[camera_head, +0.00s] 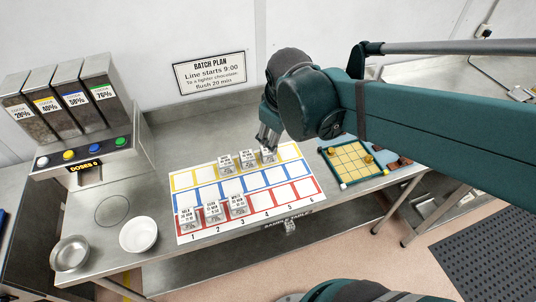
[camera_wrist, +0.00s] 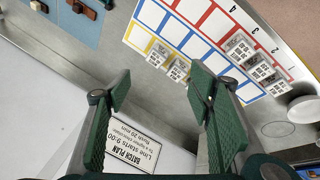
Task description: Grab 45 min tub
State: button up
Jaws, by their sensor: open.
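Three small labelled tubs stand in the yellow row of the mat: a left one (camera_head: 225,161), a middle one (camera_head: 247,158) and a right one (camera_head: 269,155). Three more stand in the red row, columns 1 to 3 (camera_head: 190,217) (camera_head: 213,211) (camera_head: 237,205). The labels are too small to tell which is the 45 min tub. My gripper (camera_head: 268,138) is open, at the right yellow-row tub in the head view and overlapping it. In the wrist view my fingers (camera_wrist: 160,86) are apart with nothing between them. Two yellow-row tubs (camera_wrist: 157,54) (camera_wrist: 178,69) show beyond the tips; the third is hidden.
The numbered mat (camera_head: 271,199) lies on a steel table. A dispenser (camera_head: 85,149) stands at the left, a white bowl (camera_head: 138,234) and metal bowl (camera_head: 70,254) front left. A yellow grid board (camera_head: 350,158) lies right. A wall with a batch plan sign (camera_head: 209,73) stands behind.

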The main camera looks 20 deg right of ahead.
jog(key=w+f+n+g+h, duration=0.2)
jog(key=w+f+n, duration=0.4)
jog(key=w+f, duration=0.25)
jog(key=n+g+h+b, duration=0.1)
jog(key=n+g, duration=0.2)
jog(key=n, duration=0.2)
send_over(267, 150)
jog(key=a, duration=0.3)
notch_tip(267, 150, down, 10)
jog(key=shift+w+d+r, duration=0.1)
jog(key=shift+d+r, duration=0.05)
jog(key=shift+x, duration=1.3)
jog(key=shift+d, duration=0.1)
jog(key=shift+x, duration=2.6)
jog(key=shift+w+d+r, duration=0.1)
jog(key=shift+w, duration=0.1)
jog(key=shift+c, duration=0.6)
jog(key=c, duration=0.9)
